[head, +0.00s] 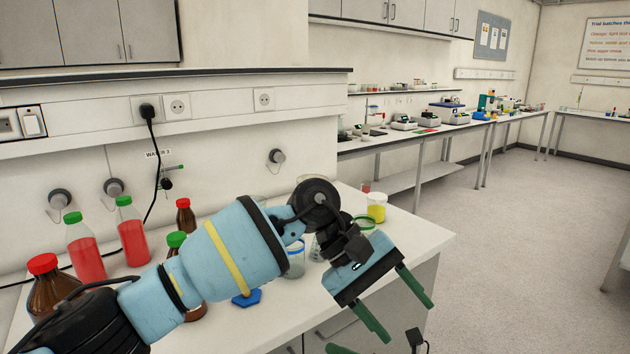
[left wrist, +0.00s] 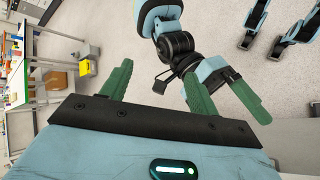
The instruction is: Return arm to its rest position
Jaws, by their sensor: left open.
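My left gripper (head: 409,322) is open and empty. In the head view it hangs past the front right of the bench, its two green fingers apart and pointing down right. In the left wrist view its dark mounting plate (left wrist: 150,118) spans the middle, with nothing held between the fingers. Another arm, my right one, shows partly in the left wrist view at upper centre. Only small parts of it show at the bottom of the head view, so its jaw state is unclear.
The white bench (head: 408,232) holds red-juice bottles (head: 133,243), brown bottles (head: 186,216), a beaker (head: 295,262), a yellow-filled container (head: 376,207) and a blue piece (head: 246,298). My left arm passes over several of these. The floor (head: 510,270) to the right is clear.

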